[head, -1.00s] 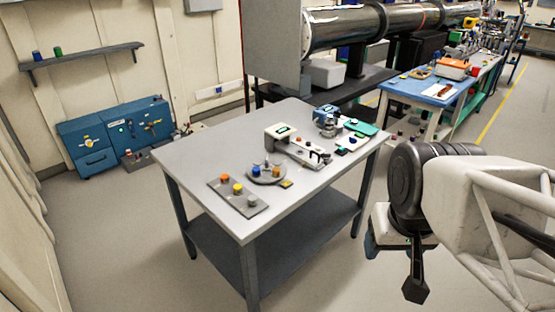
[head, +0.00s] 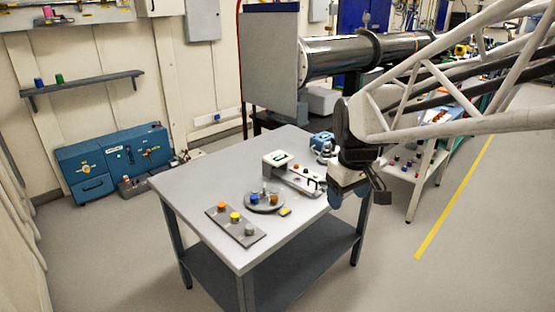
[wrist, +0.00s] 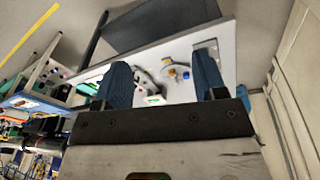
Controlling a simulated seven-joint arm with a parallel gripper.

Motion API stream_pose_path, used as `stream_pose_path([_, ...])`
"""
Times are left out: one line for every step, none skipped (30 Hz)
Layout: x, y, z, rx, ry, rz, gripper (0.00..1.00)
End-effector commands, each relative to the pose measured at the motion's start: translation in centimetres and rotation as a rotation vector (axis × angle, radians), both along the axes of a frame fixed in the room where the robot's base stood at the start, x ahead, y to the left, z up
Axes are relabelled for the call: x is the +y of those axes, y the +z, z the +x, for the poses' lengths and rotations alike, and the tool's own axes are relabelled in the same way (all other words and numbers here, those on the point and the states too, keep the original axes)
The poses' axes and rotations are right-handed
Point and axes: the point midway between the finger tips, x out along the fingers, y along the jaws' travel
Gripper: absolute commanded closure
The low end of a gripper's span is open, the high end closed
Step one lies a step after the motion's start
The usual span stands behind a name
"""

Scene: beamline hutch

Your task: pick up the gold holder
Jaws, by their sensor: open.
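A gold-amber holder (head: 273,199) stands upright on the right part of a round grey disc (head: 265,207) on the table. A blue holder (head: 255,198) stands beside it on the disc. A grey plate (head: 219,221) to the left bears an orange holder (head: 221,206), a yellow holder (head: 235,217) and a grey one (head: 249,230). My gripper (head: 349,194) is open and empty, over the table's right edge, apart from the holders. In the wrist view the disc (wrist: 177,73) shows small between the blue fingers of my gripper (wrist: 162,80); holder colours are hard to tell there.
A white instrument (head: 278,160) with a long base stands behind the disc. A small yellow block (head: 285,212) lies right of it. A blue device (head: 321,139) is at the table's back. The grey table's (head: 180,180) left side is clear.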

Motion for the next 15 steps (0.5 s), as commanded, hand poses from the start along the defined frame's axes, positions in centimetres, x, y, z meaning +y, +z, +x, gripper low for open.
stream_pose_path([0.4,-0.2,1.4,0.006,0.03,-0.004,0.35])
stream_pose_path([0.6,-0.3,2.2,0.009,0.05,-0.007,0.35])
stream_pose_path([0.9,-0.4,3.2,0.012,0.074,-0.009,0.35])
stream_pose_path([1.1,-0.5,4.0,0.016,0.092,-0.012,0.35])
stream_pose_path([1.3,-0.6,4.8,0.018,0.112,-0.014,0.35])
stream_pose_path([1.6,-0.9,5.7,0.022,0.136,-0.018,0.35])
stream_pose_path([1.8,-1.0,6.5,0.024,0.156,-0.02,0.35])
stream_pose_path([2.1,-1.2,7.3,0.027,0.175,-0.022,0.35])
stream_pose_path([2.4,-1.4,8.3,0.031,0.2,-0.026,0.35])
stream_pose_path([2.6,-1.6,9.0,0.033,0.219,-0.028,0.35])
stream_pose_path([2.9,-1.8,9.8,0.036,0.238,-0.03,0.35])
stream_pose_path([3.2,-2.1,10.8,0.039,0.264,-0.033,0.35])
stream_pose_path([3.5,-2.3,11.5,0.042,0.282,-0.035,0.35])
stream_pose_path([3.7,-2.6,12.3,0.045,0.302,-0.037,0.35])
stream_pose_path([4.1,-2.9,13.2,0.049,0.327,-0.04,0.35])
